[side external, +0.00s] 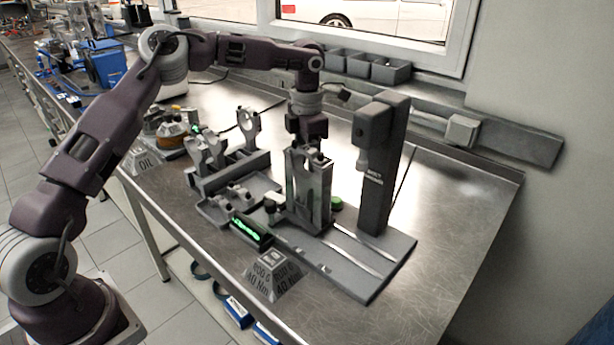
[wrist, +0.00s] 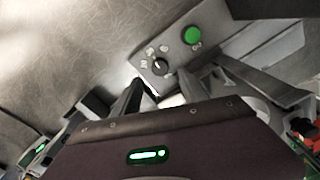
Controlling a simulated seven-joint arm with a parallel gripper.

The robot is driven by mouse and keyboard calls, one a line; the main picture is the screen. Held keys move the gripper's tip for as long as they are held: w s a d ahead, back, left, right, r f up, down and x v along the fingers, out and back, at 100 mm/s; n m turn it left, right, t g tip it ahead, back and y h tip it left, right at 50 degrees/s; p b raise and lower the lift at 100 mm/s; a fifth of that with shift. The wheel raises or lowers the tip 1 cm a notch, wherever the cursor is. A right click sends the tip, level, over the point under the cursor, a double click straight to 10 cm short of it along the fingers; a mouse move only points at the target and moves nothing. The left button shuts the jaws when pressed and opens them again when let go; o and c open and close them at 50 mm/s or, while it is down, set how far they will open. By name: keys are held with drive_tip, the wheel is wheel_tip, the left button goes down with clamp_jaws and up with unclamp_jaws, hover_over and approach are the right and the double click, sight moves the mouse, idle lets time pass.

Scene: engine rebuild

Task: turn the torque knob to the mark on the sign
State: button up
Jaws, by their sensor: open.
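The torque knob (wrist: 160,67) is a small black dial on a grey panel (wrist: 214,44) with white markings beside it, in the wrist view. A green button (wrist: 192,35) sits on the same panel. My gripper (wrist: 166,92) is open, its fingertips close to the knob on the near side; I cannot tell whether they touch it. In the side view my gripper (side external: 312,138) points down behind a grey upright fixture (side external: 310,195), which hides its fingertips and the knob. The sign (side external: 272,277) is a grey wedge at the bench's front edge, with lettering that seems to read 40 Nm.
A tall dark press column (side external: 380,165) stands just right of my gripper on a grey base (side external: 350,260). A green-lit display (side external: 250,230) and a rack of parts (side external: 235,160) lie left. An OIL sign (side external: 147,160) is farther left. The bench's right side is clear.

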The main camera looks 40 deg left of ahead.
drive_tip(key=shift+r, duration=0.4)
drive_tip(key=n, duration=0.5)
drive_tip(key=shift+f, duration=0.2)
drive_tip(key=n, duration=0.3)
drive_tip(key=shift+n, duration=0.3)
drive_tip(key=n, duration=0.4)
drive_tip(key=shift+w+n, duration=0.15)
drive_tip(key=shift+n, duration=0.25)
drive_tip(key=shift+f, duration=0.35)
wheel_tip(320, 180, down, 6)
drive_tip(key=shift+f, duration=0.15)
clamp_jaws()
